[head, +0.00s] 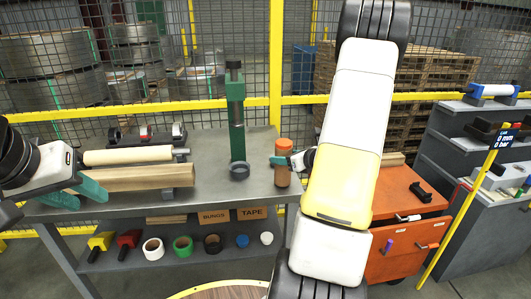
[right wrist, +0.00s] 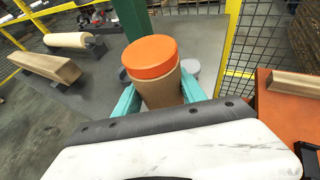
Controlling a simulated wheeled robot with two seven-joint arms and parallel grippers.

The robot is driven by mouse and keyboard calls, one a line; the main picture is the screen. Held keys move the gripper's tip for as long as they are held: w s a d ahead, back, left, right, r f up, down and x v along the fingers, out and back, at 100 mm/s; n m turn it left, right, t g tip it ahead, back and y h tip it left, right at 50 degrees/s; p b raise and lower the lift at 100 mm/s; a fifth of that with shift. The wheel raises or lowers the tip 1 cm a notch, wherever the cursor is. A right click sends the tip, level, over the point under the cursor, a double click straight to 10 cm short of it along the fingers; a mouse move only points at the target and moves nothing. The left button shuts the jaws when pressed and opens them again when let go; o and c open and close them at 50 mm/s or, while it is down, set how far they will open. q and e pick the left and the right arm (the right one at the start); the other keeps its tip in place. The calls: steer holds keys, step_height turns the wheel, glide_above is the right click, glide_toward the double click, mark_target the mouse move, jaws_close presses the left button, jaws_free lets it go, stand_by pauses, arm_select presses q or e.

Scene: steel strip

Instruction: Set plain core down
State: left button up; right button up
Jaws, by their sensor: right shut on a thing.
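My right gripper (head: 293,160) is shut on an upright brown core with an orange top (head: 282,174). In the right wrist view, teal fingers (right wrist: 160,98) press on both sides of the brown core (right wrist: 158,92). It is over the grey steel table (head: 222,205), right of the green post; I cannot tell whether its base touches the table. My left gripper (head: 78,193) is open and empty at the left end of a brown bar (head: 150,178). A cream tube (head: 127,155) lies behind that bar on dark supports.
Tape rolls (head: 183,246) line the shelf below. An orange cabinet (head: 400,215) is at right. The table's front middle is clear.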

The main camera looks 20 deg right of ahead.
steer(key=shift+f, duration=0.2)
steer(key=o, duration=1.5)
steer(key=shift+o, duration=0.2)
steer(key=v, duration=0.7)
steer(key=shift+s, duration=0.35)
steer(key=shift+d, duration=0.15)
